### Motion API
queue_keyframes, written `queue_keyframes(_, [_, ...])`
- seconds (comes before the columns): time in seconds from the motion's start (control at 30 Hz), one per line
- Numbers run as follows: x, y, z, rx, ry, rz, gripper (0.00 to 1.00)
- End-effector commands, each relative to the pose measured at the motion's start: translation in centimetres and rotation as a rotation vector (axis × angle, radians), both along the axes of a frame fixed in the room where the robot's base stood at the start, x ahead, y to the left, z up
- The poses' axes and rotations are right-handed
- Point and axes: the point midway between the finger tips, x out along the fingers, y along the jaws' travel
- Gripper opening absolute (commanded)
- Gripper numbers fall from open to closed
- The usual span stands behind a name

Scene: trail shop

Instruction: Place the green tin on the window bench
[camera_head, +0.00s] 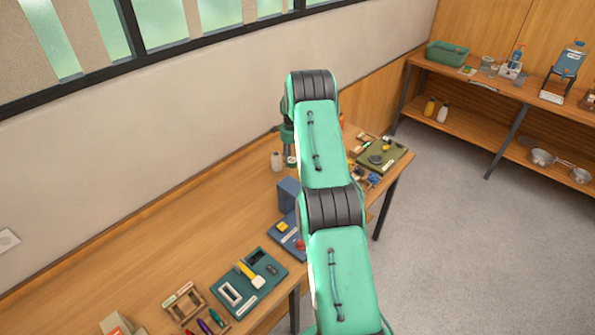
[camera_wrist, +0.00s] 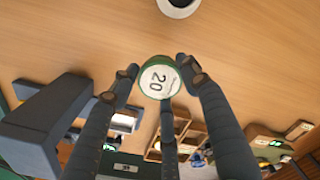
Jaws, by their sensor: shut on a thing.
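The green tin (camera_wrist: 157,78) has a white lid marked "20". It sits between the fingertips of my gripper (camera_wrist: 158,74), which is shut on it, with the lid facing the wrist camera. The wooden bench (camera_head: 165,249) runs along the wall under the window. Its bare top also shows beneath the tin in the wrist view (camera_wrist: 60,45). In the head view my arm reaches over the far part of the bench and hides much of the gripper. I cannot tell whether the tin touches the bench top.
A blue-grey box (camera_head: 288,194) stands nearer, and a dark green tray (camera_head: 249,283) lies on the near bench. A green-grey board (camera_head: 397,151) lies at the far end. Shelves (camera_head: 480,130) stand at right. Bench top by the wall is clear.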

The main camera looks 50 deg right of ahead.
Motion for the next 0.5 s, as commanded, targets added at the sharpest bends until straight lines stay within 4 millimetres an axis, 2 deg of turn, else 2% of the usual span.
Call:
queue_keyframes(0.2, [-0.1,0.0,-2.8,0.001,0.002,0.0,0.2])
queue_keyframes(0.5, [0.0,0.0,-3.5,0.0,-0.001,0.0,0.2])
